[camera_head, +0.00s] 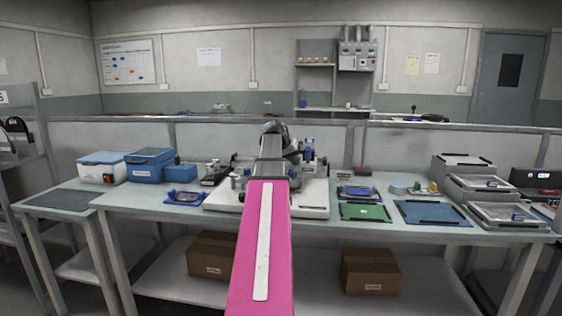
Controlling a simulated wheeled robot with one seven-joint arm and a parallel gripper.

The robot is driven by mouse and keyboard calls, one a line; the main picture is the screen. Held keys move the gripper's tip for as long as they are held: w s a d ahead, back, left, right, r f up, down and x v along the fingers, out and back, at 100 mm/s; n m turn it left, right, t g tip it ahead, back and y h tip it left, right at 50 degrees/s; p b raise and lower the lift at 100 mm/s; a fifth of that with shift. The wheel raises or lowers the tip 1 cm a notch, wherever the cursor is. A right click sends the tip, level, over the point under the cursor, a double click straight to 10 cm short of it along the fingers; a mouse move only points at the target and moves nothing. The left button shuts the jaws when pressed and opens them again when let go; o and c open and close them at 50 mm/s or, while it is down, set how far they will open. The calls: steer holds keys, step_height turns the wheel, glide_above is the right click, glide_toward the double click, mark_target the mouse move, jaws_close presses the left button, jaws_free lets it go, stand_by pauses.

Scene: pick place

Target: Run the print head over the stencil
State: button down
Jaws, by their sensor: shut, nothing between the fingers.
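A white stencil printer (312,207) stands in the middle of the bench, with small knobs and metal fittings around its frame. My pink arm link reaches forward over it and covers its middle. The grey and dark end of my arm is above the printer. My gripper is hidden behind my own arm, so its fingers do not show. The print head and the stencil cannot be made out, as my arm blocks the centre of the machine.
A green board (365,212) and a blue mat (430,213) lie right of the printer. Stacked trays (484,187) stand at the right end. A blue-framed item (186,198) and blue boxes (150,165) are at left. Cardboard boxes (370,273) sit on the lower shelf.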

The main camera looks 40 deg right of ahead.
steer(key=shift+s+d, duration=0.85)
steer(key=shift+s, duration=0.2)
steer(key=shift+w, duration=0.2)
steer(key=w+a, duration=0.3)
steer(key=shift+a+r, duration=0.1)
steer(key=shift+r, duration=0.15)
steer(key=v, duration=0.9)
steer(key=shift+a+r, duration=0.1)
steer(key=shift+r, duration=0.05)
